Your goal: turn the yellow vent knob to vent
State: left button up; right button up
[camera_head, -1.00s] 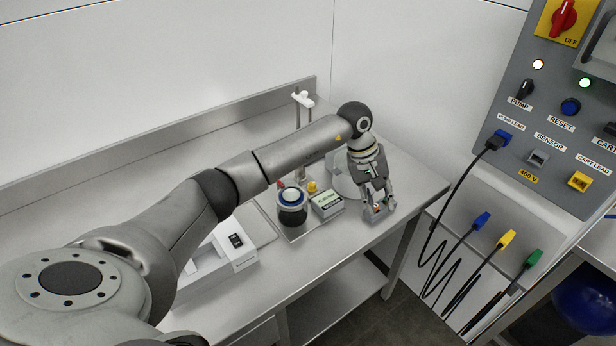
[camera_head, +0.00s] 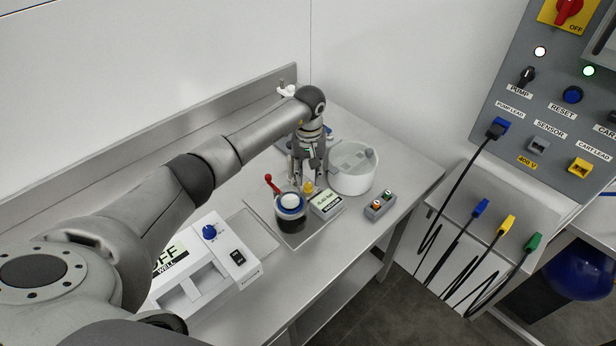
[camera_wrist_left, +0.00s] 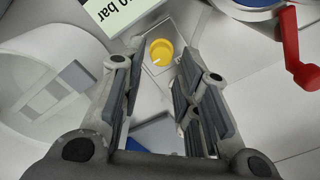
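The yellow vent knob (camera_head: 308,187) sits on the steel bench between a dark vessel with a blue rim and a small pressure display. In the left wrist view the knob (camera_wrist_left: 161,52) shows a white pointer mark and lies ahead of the fingertips, in the gap between them. My left gripper (camera_head: 307,180) points down just behind the knob. Its fingers (camera_wrist_left: 155,75) are spread with nothing between them. Whether they touch the knob cannot be told from the head view, but the wrist view shows a gap. My right gripper is in neither view.
The vessel (camera_head: 291,218) with a red-handled lever (camera_head: 269,181) stands left of the knob. The bar display (camera_head: 326,203) stands right of it. A white round tank (camera_head: 354,168) and a small button box (camera_head: 380,205) are further right. A white heater unit (camera_head: 225,258) stands front left.

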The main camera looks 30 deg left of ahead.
aim_at(308, 184)
pick_arm(q)
notch_tip(308, 184, down, 3)
jog(key=shift+a+f, duration=0.15)
jog(key=shift+f+p, duration=0.25)
jog(key=shift+p, duration=0.05)
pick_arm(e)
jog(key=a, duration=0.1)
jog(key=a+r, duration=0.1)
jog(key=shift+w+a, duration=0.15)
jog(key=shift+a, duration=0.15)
pick_arm(q)
jog(key=shift+c, duration=0.4)
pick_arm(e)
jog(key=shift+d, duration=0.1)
pick_arm(q)
grip_shut()
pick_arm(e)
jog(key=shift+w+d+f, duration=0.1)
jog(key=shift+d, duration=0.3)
